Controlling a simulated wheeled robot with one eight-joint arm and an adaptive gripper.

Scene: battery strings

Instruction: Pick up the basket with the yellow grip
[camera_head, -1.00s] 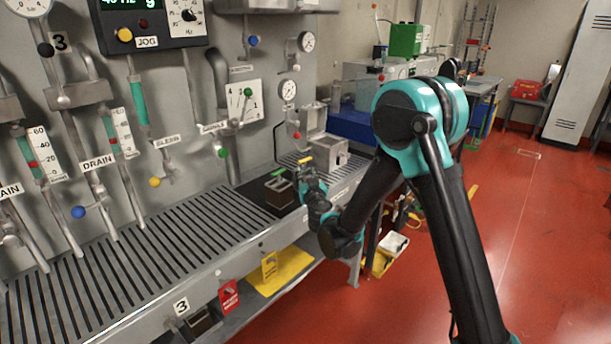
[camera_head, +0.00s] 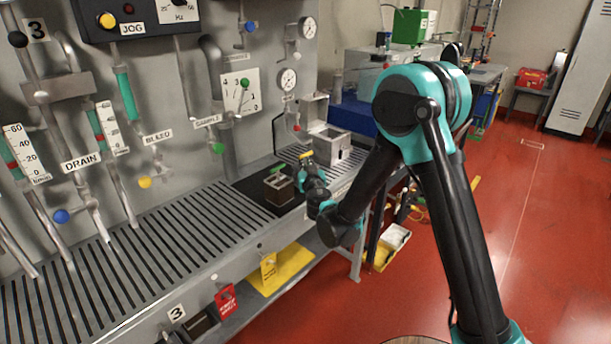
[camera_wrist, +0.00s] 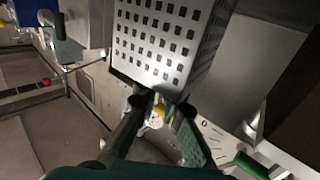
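In the head view the yellow grip (camera_head: 306,155) is a short bar at the tip of my gripper (camera_head: 309,167), above the back of the bench. In the wrist view the two dark fingers of my gripper (camera_wrist: 162,105) stand apart, with a small yellow piece (camera_wrist: 157,115) between them. Gaps appear to show beside this piece, so the fingers look open around it. A perforated steel basket (camera_wrist: 165,40) fills the upper middle of the wrist view, just past the fingertips. My gripper hides most of what lies below the yellow grip in the head view.
A dark rectangular container (camera_head: 278,190) with a green grip (camera_head: 278,167) stands left of my gripper. A metal box (camera_head: 330,147) sits behind to the right. The slatted bench (camera_head: 190,235) is bare in front. Gauges and valves line the wall. Red floor (camera_head: 540,240) is clear at right.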

